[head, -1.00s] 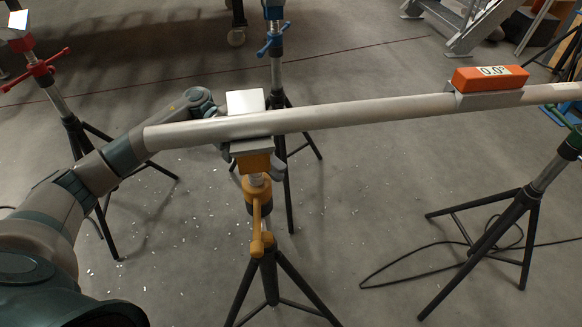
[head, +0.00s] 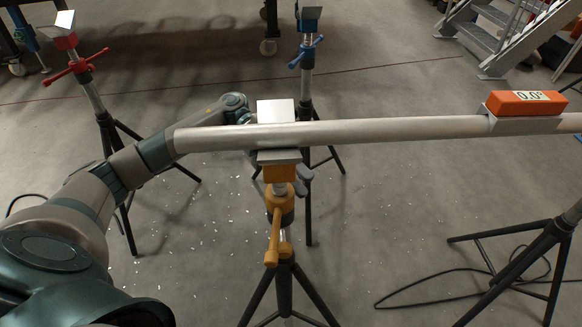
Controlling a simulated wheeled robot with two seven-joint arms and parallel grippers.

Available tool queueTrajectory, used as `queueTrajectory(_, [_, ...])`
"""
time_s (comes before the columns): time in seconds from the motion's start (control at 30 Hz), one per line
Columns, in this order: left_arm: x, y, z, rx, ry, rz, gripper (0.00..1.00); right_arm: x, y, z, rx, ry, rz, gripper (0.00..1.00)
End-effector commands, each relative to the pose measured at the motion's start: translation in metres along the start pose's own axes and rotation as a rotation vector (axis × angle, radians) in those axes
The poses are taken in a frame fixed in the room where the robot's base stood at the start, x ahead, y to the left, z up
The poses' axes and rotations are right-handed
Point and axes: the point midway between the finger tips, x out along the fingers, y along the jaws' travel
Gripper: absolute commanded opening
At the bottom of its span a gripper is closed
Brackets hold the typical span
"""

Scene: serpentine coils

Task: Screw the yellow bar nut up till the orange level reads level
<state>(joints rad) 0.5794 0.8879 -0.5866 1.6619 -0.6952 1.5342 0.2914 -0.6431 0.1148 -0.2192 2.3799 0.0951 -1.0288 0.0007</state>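The orange level (head: 527,103) sits on the grey pipe (head: 400,129) at the right, and its display reads 0.0°. The pipe lies in the head of the yellow stand (head: 279,173), with plates above and below it. The yellow bar nut (head: 281,206) is on the stand's neck, with a yellow handle (head: 274,238) hanging below it. My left arm reaches behind the pipe. Dark grey fingers of my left gripper (head: 302,180) show just right of the stand's neck, above the nut. The stand hides the rest, so I cannot tell how far they are open. My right gripper is out of view.
A red-handled stand (head: 76,66) stands at the left and a blue-handled stand (head: 306,52) behind the pipe. Black tripod legs (head: 510,262) and a cable (head: 440,283) are at the lower right. White chips litter the floor. Metal steps (head: 490,35) stand at the back right.

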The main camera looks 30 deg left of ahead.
Motion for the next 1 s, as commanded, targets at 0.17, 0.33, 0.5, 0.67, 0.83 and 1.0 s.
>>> queueTrajectory(0.17, [-0.007,0.0,0.001,-0.001,-0.001,0.001,0.3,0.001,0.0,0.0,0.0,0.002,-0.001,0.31])
queueTrajectory(0.33, [-0.026,0.0,0.001,0.0,-0.002,0.0,0.3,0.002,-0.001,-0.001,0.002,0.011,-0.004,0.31])
queueTrajectory(0.5, [-0.056,0.0,0.001,0.0,-0.004,0.001,0.3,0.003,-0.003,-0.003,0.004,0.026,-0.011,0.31])
queueTrajectory(0.67, [-0.088,0.0,0.001,0.001,-0.005,0.0,0.3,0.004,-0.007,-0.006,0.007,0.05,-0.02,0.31])
queueTrajectory(0.83, [-0.121,0.0,0.002,0.001,-0.004,-0.001,0.3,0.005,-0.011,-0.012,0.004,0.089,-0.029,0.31])
queueTrajectory(1.0, [-0.149,0.0,0.001,0.001,-0.002,-0.001,0.3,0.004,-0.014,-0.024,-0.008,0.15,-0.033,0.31])
